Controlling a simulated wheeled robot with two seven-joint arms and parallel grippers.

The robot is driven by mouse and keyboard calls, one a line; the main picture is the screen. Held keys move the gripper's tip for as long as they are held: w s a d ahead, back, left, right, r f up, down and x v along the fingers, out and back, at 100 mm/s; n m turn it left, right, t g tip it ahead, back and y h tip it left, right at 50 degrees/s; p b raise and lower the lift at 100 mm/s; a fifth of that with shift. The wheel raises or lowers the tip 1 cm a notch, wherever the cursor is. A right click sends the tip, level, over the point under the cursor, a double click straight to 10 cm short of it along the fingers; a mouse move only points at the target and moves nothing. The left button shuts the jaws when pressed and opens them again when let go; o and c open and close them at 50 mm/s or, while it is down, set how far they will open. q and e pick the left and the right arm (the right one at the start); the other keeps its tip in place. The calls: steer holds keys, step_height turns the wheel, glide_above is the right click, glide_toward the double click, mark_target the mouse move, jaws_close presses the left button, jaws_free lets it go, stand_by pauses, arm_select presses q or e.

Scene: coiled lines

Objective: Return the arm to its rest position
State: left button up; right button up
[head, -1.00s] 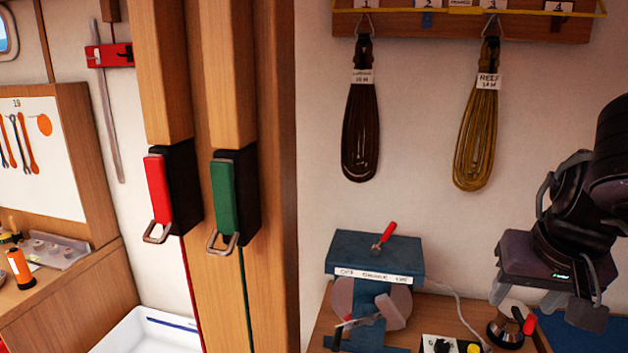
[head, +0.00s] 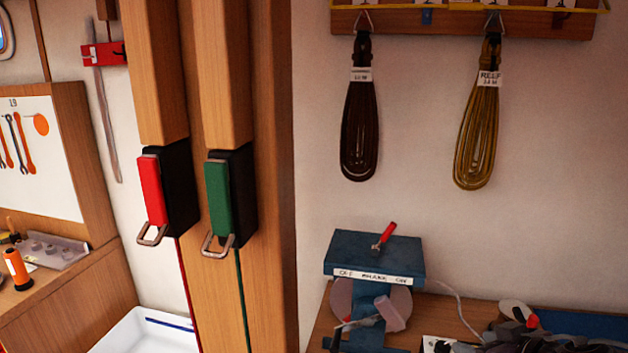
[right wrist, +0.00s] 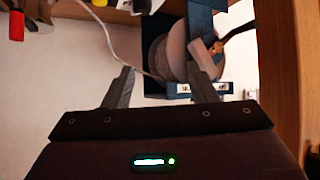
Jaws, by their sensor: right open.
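My left gripper is in neither view. A dark brown coiled line (head: 360,120) and an olive-yellow coiled line (head: 479,125) hang from hooks on the wall rack, well above my right gripper. The rest of my right arm is out of the head view.
A white tray (head: 150,330) is at lower left. The wall below the coils is clear.

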steer(key=s+a+f+m+g+h, duration=0.1)
steer(key=s+a+f+g, duration=0.3)
steer(key=s+f, duration=0.45)
steer(key=s+a+f+m+g+h, duration=0.1)
steer(key=s+a+f+g+h, duration=0.15)
steer(key=s+a+f, duration=0.45)
steer(key=s+d+f+g+b, duration=0.1)
steer(key=s+f+b, duration=0.15)
steer(key=f, duration=1.55)
steer(key=s+d+f+g+b, duration=0.15)
steer(key=f+b, duration=0.25)
steer(key=f, duration=1.3)
steer(key=s+d+f+b, duration=0.1)
steer(key=s+f+b, duration=0.1)
steer(key=s+f, duration=0.8)
steer(key=s+d+f+n+b, duration=0.1)
steer(key=s+f+b, duration=0.2)
steer(key=s+f, duration=0.7)
step_height(320, 180, down, 5)
steer(key=shift+s+d+f+y, duration=0.1)
steer(key=shift+s+d+y, duration=0.1)
steer(key=shift+d+y, duration=0.15)
